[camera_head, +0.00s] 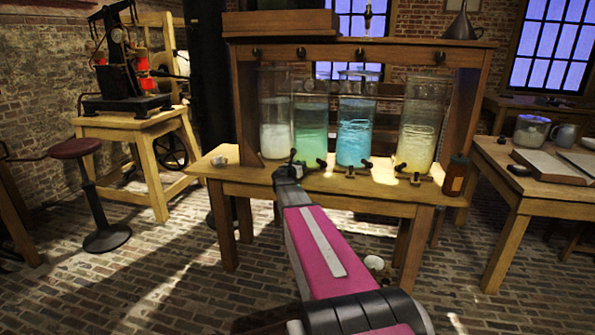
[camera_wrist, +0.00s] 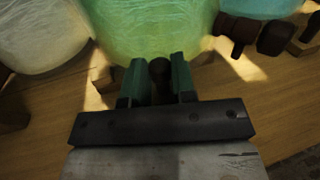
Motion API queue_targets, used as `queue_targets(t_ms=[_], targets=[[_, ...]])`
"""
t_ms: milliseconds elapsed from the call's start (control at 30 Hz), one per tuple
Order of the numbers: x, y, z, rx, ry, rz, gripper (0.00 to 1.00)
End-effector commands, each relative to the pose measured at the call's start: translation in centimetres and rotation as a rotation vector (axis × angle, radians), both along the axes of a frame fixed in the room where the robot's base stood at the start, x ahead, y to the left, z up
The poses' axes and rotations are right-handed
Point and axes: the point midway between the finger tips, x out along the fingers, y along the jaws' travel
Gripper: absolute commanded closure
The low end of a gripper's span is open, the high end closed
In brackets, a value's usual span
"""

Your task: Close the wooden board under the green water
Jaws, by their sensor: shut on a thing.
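The jar of green water (camera_head: 311,128) stands on the wooden table between a white jar and a blue one. It fills the top middle of the wrist view (camera_wrist: 150,28). My gripper (camera_head: 291,160) is low at the front of this jar. In the wrist view, its two green-grey fingers (camera_wrist: 160,72) are on either side of a dark rounded knob (camera_wrist: 160,67) and shut on it. The knob is just in front of the jar's base. Pale wood shows beside the left finger. My gripper hides much of the fitting under the green water.
A white jar (camera_head: 274,130) is left of the green one; a blue jar (camera_head: 355,135) and a yellow jar (camera_head: 417,140) are right. Dark fittings (camera_wrist: 240,32) lie close right of my gripper. A brown bottle (camera_head: 455,176) stands at the table's right end.

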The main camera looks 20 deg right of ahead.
Motion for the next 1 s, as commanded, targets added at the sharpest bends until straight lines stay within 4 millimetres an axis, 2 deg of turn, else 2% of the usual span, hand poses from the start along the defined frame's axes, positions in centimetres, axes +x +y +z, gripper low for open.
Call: queue_targets(t_ms=[33,100,400,433,467,500,833,1000], targets=[[1.4,-0.6,0.0,-0.002,0.001,0.001,1.0],[1.9,-1.0,0.0,-0.003,0.0,0.002,1.0],[2.0,-1.2,0.1,-0.004,0.002,0.004,1.0],[2.0,-1.2,0.1,-0.003,0.001,0.004,0.66],[2.0,-1.2,0.1,-0.003,0.001,0.004,0.56],[2.0,-1.2,0.1,-0.003,0.001,0.003,0.51],[1.6,-1.0,0.0,-0.002,0.001,0.002,0.51],[0.7,-0.1,0.0,-0.001,0.002,0.002,0.51]])
